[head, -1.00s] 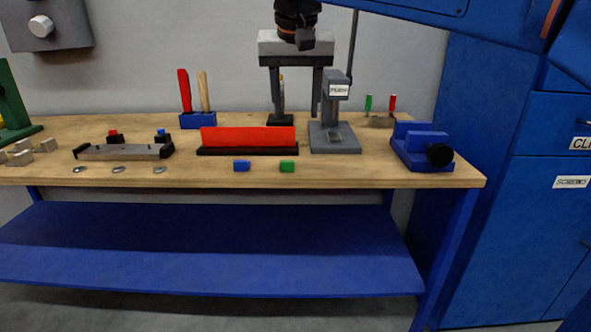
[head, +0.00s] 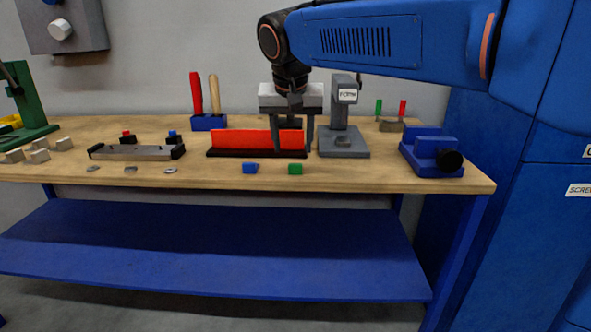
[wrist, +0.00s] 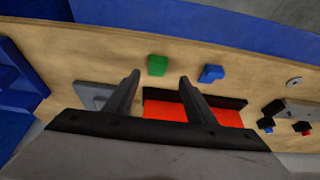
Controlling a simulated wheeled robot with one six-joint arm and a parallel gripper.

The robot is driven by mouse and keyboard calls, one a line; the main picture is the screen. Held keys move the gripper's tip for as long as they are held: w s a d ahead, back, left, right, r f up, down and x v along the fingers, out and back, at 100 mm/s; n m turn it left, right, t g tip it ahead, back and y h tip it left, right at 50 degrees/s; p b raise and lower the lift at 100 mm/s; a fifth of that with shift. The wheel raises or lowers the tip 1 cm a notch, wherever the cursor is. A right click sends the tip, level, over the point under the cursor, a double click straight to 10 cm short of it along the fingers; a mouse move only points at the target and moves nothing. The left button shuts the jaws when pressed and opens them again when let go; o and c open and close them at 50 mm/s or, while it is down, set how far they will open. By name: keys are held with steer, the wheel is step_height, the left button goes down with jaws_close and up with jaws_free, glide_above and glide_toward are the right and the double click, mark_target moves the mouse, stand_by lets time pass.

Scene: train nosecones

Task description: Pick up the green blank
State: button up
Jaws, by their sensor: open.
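The green blank (head: 295,169) is a small block on the workbench near its front edge. It also shows in the wrist view (wrist: 157,65), ahead of the fingertips and between their lines. A similar blue blank (head: 250,168) lies to its left in the head view. My gripper (head: 292,150) points down, open and empty, over the red block in its black base, behind the green blank. In the wrist view my gripper (wrist: 160,77) shows its two fingers spread apart, not touching the green blank.
The red block (head: 240,139) stands just behind the blanks. A grey press (head: 343,140) stands right of my gripper, and a blue vise (head: 432,155) is at the bench's right end. Metal discs (head: 131,169) lie left of the blanks. The front strip around the blanks is clear.

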mark_target(295, 164)
steer(key=shift+x, duration=2.95)
steer(key=shift+s+d, duration=0.1)
steer(key=shift+d, duration=0.1)
steer(key=c, duration=1.1)
